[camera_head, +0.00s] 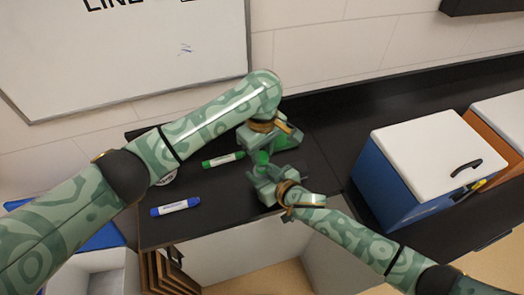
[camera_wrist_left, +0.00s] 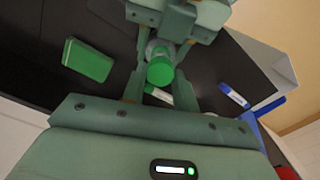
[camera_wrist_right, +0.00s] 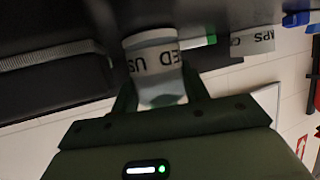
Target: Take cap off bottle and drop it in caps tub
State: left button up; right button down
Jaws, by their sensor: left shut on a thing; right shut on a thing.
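The green cap (camera_head: 262,158) shows between my two grippers in the head view and between the left fingers in the left wrist view (camera_wrist_left: 160,71). My left gripper (camera_head: 263,150) is shut on it. My right gripper (camera_head: 262,172) is shut on the pale bottle (camera_wrist_right: 160,100), just below and nearer than the left one. The grippers hide most of the bottle, and I cannot tell whether cap and bottle are apart. The caps tub (camera_wrist_right: 255,43), with a white label, stands in the right wrist view's background.
A green marker (camera_head: 222,159) and a blue marker (camera_head: 175,206) lie on the black counter (camera_head: 225,190). A blue cooler with a white lid (camera_head: 430,150) stands at the right.

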aim_at(262, 155)
pick_arm(q)
jog(key=shift+r, duration=1.85)
pick_arm(e)
jog(key=c, duration=0.7)
grip_release()
jog(key=shift+o, duration=0.2)
jog(key=shift+s+d, duration=0.1)
pick_arm(q)
notch_tip(262, 155, up, 3)
jog(key=p, duration=0.2)
jog(key=shift+p, duration=0.35)
pick_arm(e)
jog(key=v, duration=1.1)
jog(key=shift+s+d+r, duration=0.15)
jog(key=shift+s+r, duration=0.05)
jog(key=shift+s, duration=0.1)
